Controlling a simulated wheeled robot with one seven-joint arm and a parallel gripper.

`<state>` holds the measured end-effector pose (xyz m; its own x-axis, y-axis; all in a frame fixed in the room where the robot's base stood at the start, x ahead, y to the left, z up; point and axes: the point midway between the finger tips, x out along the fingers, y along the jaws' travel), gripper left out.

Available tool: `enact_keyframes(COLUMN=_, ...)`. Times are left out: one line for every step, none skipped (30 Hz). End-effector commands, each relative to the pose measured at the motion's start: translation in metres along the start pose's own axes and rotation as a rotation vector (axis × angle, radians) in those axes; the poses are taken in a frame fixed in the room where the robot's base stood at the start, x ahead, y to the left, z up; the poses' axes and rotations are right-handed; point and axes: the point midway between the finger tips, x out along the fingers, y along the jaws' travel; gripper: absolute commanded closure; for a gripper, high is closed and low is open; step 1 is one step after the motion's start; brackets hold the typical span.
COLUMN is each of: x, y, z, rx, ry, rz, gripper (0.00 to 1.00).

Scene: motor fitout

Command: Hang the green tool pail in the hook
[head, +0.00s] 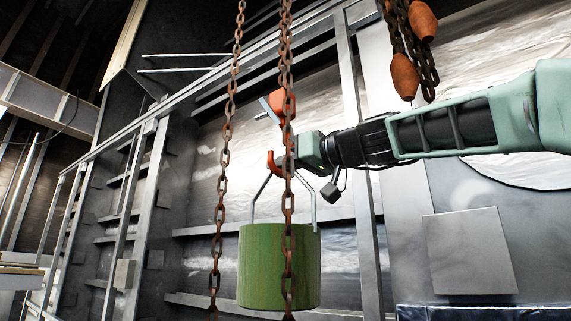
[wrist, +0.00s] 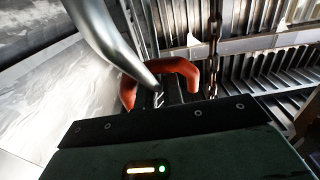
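The green tool pail (head: 258,268) hangs upright in the air in the head view, its grey wire handle (head: 314,205) rising to my gripper (head: 284,164). The orange-red hook (head: 271,162) is right at the handle's top, below an orange-red block (head: 277,103). A rusty chain partly covers this spot. In the wrist view the grey handle (wrist: 105,38) runs from the upper left to the curved hook (wrist: 185,68) and overlaps it. I cannot tell whether the handle rests in the hook. My fingertips are mostly hidden, so their grip is unclear.
Rusty chains (head: 223,150) hang in front of the pail and beside it. More chains with orange weights (head: 404,76) hang near my arm at the upper right. A metal frame wall (head: 150,190) stands behind at left. A grey panel (head: 468,250) is at right.

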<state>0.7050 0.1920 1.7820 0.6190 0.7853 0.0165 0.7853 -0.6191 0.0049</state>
Motion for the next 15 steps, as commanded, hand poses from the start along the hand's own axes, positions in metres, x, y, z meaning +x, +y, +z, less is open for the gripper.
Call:
enact_keyframes(x=0.005, y=-0.001, z=0.018, rx=0.005, ry=-0.034, rz=-0.009, gripper=0.73)
enact_keyframes(x=0.003, y=-0.001, z=0.018, rx=0.005, ry=-0.033, rz=-0.010, gripper=0.73)
enact_keyframes(x=0.001, y=-0.001, z=0.018, rx=0.005, ry=-0.032, rz=-0.010, gripper=0.73)
enact_keyframes(x=-0.002, y=-0.001, z=0.018, rx=0.006, ry=-0.032, rz=-0.010, gripper=0.74)
enact_keyframes(x=-0.006, y=-0.001, z=0.019, rx=0.006, ry=-0.031, rz=-0.010, gripper=0.70)
enact_keyframes(x=-0.012, y=-0.001, z=0.019, rx=0.006, ry=-0.029, rz=-0.010, gripper=0.67)
enact_keyframes(x=-0.018, y=-0.001, z=0.019, rx=0.005, ry=-0.027, rz=-0.010, gripper=0.67)
enact_keyframes(x=-0.023, y=-0.001, z=0.019, rx=0.004, ry=-0.027, rz=-0.009, gripper=0.67)
enact_keyframes(x=-0.033, y=-0.001, z=0.019, rx=0.006, ry=-0.024, rz=-0.009, gripper=0.67)
enact_keyframes(x=-0.040, y=-0.001, z=0.019, rx=0.005, ry=-0.023, rz=-0.009, gripper=0.67)
enact_keyframes(x=-0.048, y=0.000, z=0.018, rx=0.005, ry=-0.021, rz=-0.007, gripper=0.67)
enact_keyframes(x=-0.057, y=0.000, z=0.018, rx=0.004, ry=-0.020, rz=-0.007, gripper=0.67)
enact_keyframes(x=-0.065, y=0.000, z=0.017, rx=0.003, ry=-0.018, rz=-0.006, gripper=0.67)
enact_keyframes(x=-0.072, y=0.000, z=0.016, rx=0.005, ry=-0.016, rz=-0.005, gripper=0.67)
enact_keyframes(x=-0.082, y=0.000, z=0.015, rx=0.003, ry=-0.014, rz=-0.005, gripper=0.67)
